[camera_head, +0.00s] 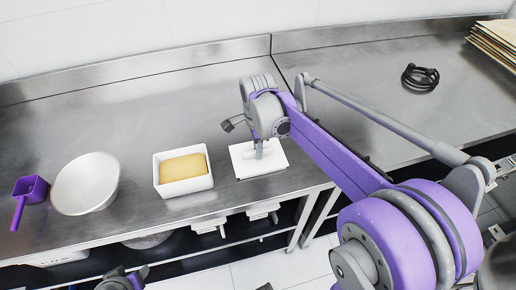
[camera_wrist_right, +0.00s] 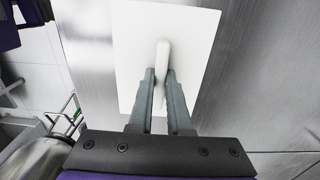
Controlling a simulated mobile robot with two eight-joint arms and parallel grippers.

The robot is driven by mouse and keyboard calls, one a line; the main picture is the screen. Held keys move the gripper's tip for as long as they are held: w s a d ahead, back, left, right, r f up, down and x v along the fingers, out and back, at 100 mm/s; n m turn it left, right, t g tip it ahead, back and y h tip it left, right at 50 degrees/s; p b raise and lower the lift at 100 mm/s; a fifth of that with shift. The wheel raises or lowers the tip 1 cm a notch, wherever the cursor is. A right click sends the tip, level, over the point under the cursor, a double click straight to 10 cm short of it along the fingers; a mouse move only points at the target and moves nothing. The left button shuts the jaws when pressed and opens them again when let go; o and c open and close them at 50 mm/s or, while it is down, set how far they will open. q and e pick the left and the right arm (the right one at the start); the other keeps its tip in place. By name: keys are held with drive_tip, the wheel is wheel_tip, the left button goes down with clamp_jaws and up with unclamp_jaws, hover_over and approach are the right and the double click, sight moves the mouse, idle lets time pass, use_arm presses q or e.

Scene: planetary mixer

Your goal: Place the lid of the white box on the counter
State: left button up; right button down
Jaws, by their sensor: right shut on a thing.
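The white lid (camera_head: 274,166) is flat and square with a raised handle, and lies level at the counter surface near the front edge. It also shows in the right wrist view (camera_wrist_right: 190,30). My right gripper (camera_head: 259,153) is over the lid, its two fingers (camera_wrist_right: 161,75) shut on the lid's handle. The white box (camera_head: 184,190) stands open just left of the lid, with a yellow block (camera_head: 183,167) inside. The steel counter (camera_head: 130,120) runs under them. At the bottom edge, part of my left arm shows, but its fingers cannot be made out.
A white bowl (camera_head: 86,184) and a purple scoop (camera_head: 29,193) stand on the counter at the left. A black coiled cable (camera_head: 420,77) lies at the back right, near stacked boards (camera_head: 495,42). The counter behind the box is clear.

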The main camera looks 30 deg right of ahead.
drive_tip(key=shift+f, duration=0.15)
drive_tip(key=c, duration=0.9)
unclamp_jaws()
drive_tip(key=shift+o, duration=0.2)
wheel_tip(320, 180, up, 12)
drive_tip(key=p, duration=0.1)
drive_tip(key=shift+r, duration=0.2)
